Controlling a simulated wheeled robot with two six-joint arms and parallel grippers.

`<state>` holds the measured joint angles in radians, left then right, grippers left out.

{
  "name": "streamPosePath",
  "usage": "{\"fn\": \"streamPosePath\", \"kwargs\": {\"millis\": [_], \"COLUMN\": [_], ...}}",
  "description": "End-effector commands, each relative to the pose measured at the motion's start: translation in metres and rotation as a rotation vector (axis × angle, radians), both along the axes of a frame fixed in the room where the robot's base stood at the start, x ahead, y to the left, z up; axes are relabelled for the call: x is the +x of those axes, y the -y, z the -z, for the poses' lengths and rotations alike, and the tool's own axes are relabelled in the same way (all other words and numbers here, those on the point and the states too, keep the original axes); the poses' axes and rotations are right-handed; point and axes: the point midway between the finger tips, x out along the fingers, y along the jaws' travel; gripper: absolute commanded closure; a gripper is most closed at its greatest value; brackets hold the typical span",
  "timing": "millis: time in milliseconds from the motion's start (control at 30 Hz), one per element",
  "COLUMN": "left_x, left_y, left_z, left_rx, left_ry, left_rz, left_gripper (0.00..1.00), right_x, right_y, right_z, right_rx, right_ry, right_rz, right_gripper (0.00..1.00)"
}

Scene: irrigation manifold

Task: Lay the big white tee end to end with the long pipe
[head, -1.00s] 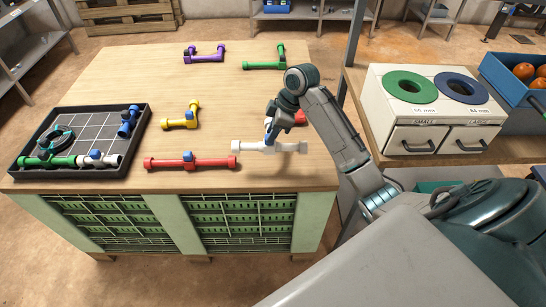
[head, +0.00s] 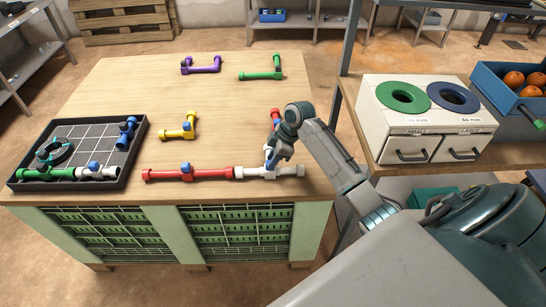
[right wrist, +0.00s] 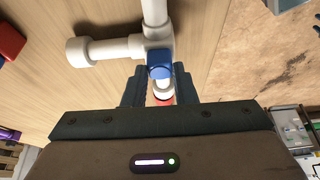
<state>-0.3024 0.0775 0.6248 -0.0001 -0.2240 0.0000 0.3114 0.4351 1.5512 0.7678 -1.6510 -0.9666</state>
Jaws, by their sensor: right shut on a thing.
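The big white tee (head: 254,172) lies along the front of the wooden table, with a blue part on its stem. A long red pipe (head: 212,174) with a blue fitting lies to its left. My left gripper is out of view.
A dark tray (head: 130,167) with green, white and blue fittings stands at the left. Yellow (head: 178,133), purple (head: 203,70) and green (head: 262,76) pipe pieces lie farther back. Another red piece (head: 275,115) is partly hidden by my right arm.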

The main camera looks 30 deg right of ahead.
Motion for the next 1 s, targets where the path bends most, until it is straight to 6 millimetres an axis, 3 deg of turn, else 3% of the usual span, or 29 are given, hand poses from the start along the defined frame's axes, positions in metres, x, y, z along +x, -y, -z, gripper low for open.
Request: {"fn": "streamPosePath", "kwargs": {"millis": [167, 200, 300, 667, 767, 1000], "left_x": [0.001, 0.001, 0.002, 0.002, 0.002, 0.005], "left_y": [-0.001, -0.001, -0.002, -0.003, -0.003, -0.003], "left_z": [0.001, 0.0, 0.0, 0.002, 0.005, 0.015], "left_rx": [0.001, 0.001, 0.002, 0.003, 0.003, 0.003], "left_ry": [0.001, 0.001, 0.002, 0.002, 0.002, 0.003], "left_rz": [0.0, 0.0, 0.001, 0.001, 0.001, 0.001], "left_gripper": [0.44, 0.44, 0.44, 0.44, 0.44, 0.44], "right_x": [0.0, 0.0, 0.0, 0.0, -0.002, -0.012], "right_y": [0.0, 0.0, 0.0, 0.002, 0.006, 0.024], "right_z": [0.001, 0.001, 0.001, -0.004, -0.015, -0.061], "right_rx": [0.0, 0.0, 0.0, -0.001, -0.003, -0.005], "right_ry": [0.001, 0.0, 0.0, 0.002, 0.003, 0.004], "right_rz": [0.0, 0.0, 0.0, 0.0, 0.0, -0.001], "right_gripper": [1.0, 0.71, 0.53, 0.53, 0.53, 0.53]}}
